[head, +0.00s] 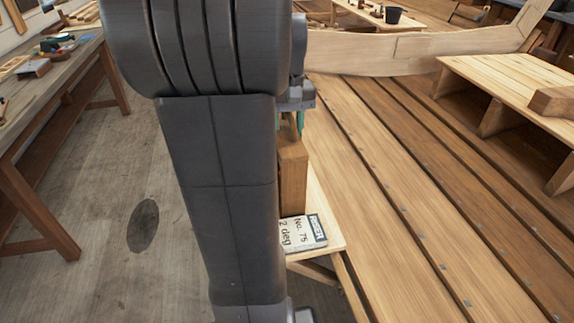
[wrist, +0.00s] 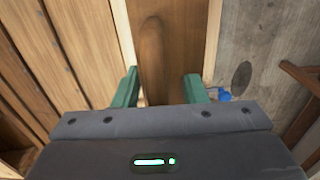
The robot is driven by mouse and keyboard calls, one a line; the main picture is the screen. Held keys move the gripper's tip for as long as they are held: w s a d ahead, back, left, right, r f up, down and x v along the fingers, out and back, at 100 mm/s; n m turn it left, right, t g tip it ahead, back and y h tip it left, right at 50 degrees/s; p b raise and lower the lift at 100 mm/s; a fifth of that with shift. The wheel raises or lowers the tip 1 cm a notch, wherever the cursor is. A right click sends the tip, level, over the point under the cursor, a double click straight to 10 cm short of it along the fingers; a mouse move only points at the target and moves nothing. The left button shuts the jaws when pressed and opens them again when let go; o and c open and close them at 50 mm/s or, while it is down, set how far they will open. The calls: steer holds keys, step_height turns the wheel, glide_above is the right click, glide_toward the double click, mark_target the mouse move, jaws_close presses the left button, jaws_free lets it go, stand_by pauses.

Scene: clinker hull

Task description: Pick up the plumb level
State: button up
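I cannot pick out the plumb level for certain in either view. My gripper (wrist: 160,88) has two green fingers set well apart, pointing down over a brown wooden piece (wrist: 165,40) with a darker rounded streak. I see no clear contact between the fingers and the wood. In the head view, my arm hides most of the gripper; a bit of green finger (head: 300,122) shows just above an upright brown wooden block (head: 293,175). The block stands on a small pale wooden stand (head: 325,238), its left side hidden behind my arm.
A label card (head: 304,232) reading "No. 75, 2 deg" lies on the stand before the block. The planked hull (head: 400,190) is close on the right. A workbench (head: 40,90) with tools stands at left. Bare floor (head: 110,190) lies between the bench and my arm.

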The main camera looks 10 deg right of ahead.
jaws_close()
stand_by(1.4)
